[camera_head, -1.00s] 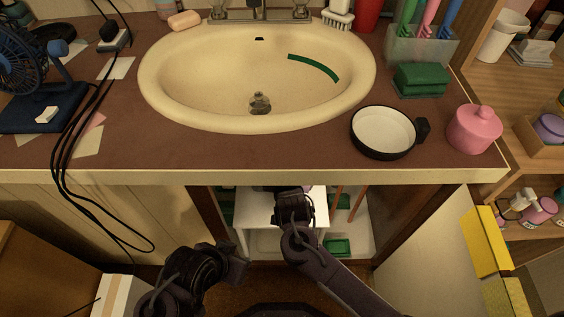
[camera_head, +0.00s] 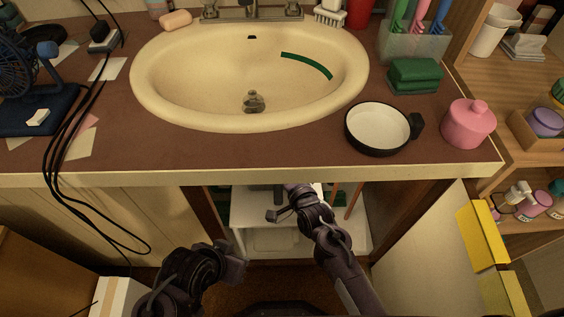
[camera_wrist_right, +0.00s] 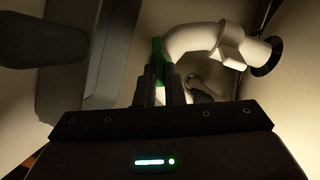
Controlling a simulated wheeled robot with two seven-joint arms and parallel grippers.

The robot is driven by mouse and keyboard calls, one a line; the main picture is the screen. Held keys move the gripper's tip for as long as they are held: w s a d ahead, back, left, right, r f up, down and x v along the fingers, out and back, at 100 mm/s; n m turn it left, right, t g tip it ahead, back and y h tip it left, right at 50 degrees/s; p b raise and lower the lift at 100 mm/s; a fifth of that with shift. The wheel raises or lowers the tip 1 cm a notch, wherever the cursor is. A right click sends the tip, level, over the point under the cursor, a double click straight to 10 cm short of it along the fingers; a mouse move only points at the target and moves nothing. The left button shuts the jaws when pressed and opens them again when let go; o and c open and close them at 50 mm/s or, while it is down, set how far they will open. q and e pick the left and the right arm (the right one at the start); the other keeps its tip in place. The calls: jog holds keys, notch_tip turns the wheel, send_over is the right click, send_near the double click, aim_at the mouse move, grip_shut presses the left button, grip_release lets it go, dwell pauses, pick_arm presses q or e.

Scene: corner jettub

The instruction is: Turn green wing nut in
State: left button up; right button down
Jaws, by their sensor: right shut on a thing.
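The green wing nut (camera_wrist_right: 158,50) shows upright in the right wrist view, beside the bend of a white drain pipe (camera_wrist_right: 198,38). My right gripper (camera_wrist_right: 161,75) is shut on its lower part, one dark finger on each side. The fingers hide part of the nut. In the head view my right arm reaches under the counter into the open cabinet, and the nut is not visible there. My left gripper (camera_head: 236,264) is low in front of the cabinet, away from the nut; its fingers are too dark to read.
The counter edge (camera_head: 250,177) hangs over the cabinet opening. A white stand (camera_head: 245,210) is inside. An open door (camera_head: 425,250) bounds the right side. In the wrist view, large grey shapes (camera_wrist_right: 95,50) stand close at left and a dark wall flange (camera_wrist_right: 266,54) at right.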

pick_arm(q)
jog(key=shift+d, duration=0.25)
pick_arm(e)
jog(key=shift+f+m+t+y, duration=0.2)
jog(key=shift+m+t+y, duration=0.2)
jog(key=shift+m, duration=0.6)
jog(key=c, duration=1.5)
grip_release()
